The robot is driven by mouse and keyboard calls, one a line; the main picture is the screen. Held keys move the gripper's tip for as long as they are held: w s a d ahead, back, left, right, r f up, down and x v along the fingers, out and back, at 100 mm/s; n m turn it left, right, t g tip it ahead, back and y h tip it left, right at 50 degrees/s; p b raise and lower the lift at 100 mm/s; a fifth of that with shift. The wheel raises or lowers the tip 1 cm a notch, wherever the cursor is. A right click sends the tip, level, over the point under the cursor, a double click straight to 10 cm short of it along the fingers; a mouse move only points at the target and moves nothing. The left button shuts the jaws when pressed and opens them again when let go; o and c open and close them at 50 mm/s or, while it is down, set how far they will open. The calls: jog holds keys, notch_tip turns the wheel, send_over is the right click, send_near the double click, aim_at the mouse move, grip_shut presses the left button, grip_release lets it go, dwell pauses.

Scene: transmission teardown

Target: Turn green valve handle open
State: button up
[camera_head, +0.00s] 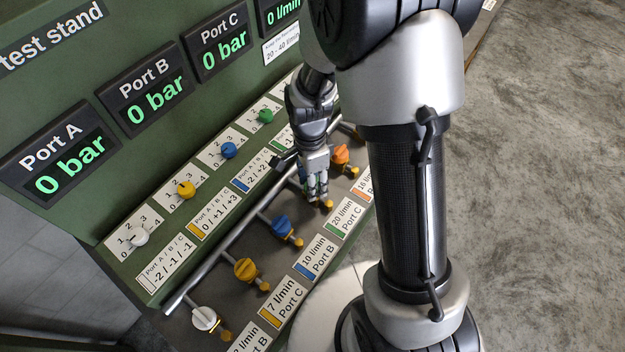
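My gripper (318,192) points down over the row of valves, between the blue valve handle and the orange one. It covers the place in the row beside the green-marked "20 l/min Port C" label (344,218). The green valve handle is almost wholly hidden behind its fingers, so I cannot tell how the handle is turned. A brass outlet (327,204) shows just below the fingertips. The fingers look close together, but whether they hold the handle is not clear.
White (204,318), yellow (245,269), blue (282,226) and orange (341,154) valve handles share the row along a metal pipe (232,244). Small knobs, including a green knob (265,116), sit above. Port A (58,155), Port B (148,90) and Port C (217,45) displays read 0 bar.

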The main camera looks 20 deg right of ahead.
jog(key=n+p, duration=0.1)
jog(key=n, duration=0.3)
jog(key=shift+r, duration=0.1)
jog(key=n, duration=0.4)
jog(key=shift+a+n+h, duration=0.1)
jog(key=shift+n+h, duration=0.2)
jog(key=shift+n, duration=0.1)
jog(key=n+p, duration=0.1)
jog(key=n, duration=0.3)
jog(key=shift+t, duration=0.3)
jog(key=n, duration=0.4)
jog(key=shift+n+p, duration=0.3)
jog(key=shift+p, duration=0.1)
jog(key=shift+s, duration=0.1)
jog(key=o, duration=1)
jog(key=shift+o, duration=0.2)
